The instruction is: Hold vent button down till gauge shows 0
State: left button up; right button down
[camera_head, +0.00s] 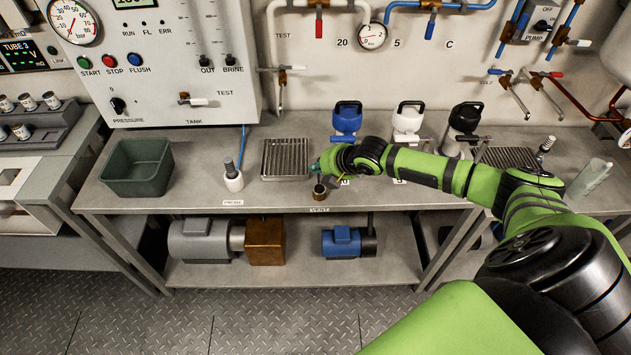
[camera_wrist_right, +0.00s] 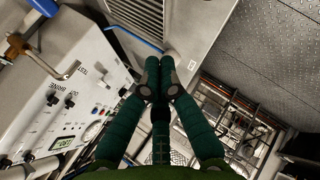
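The white control panel (camera_head: 160,60) carries green start (camera_head: 84,63), red stop (camera_head: 109,60) and blue flush (camera_head: 134,59) buttons. A large round gauge (camera_head: 74,21) is at its upper left; its exact reading is unclear. A smaller gauge (camera_head: 372,36) is on the back wall. My left gripper is out of view.
Valve handles and pipes project from the back wall. Free bench surface lies between bin and bottle.

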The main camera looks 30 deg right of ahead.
jog(key=shift+w+d+r+n, duration=0.15)
jog(key=shift+d+r+n, duration=0.05)
jog(key=shift+d+r, duration=0.3)
jog(key=shift+w+d+r+n, duration=0.15)
jog(key=shift+d+r+n, duration=0.05)
jog(key=shift+d+r, duration=0.25)
jog(key=b, duration=0.7)
send_over(317, 186)
jog(key=s, duration=0.2)
jog(key=f, duration=0.7)
jog(key=shift+w+d+f, duration=0.25)
jog(key=shift+f, duration=0.05)
jog(key=shift+f+b, duration=0.4)
jog(key=shift+f, duration=0.2)
jog(key=shift+f, duration=0.1)
jog(key=shift+f, duration=0.3)
jog(key=shift+f+b, duration=0.25)
jog(key=shift+b, duration=0.05)
jog(key=shift+s+f, duration=0.15)
jog(key=shift+f, duration=0.25)
dwell(1.5)
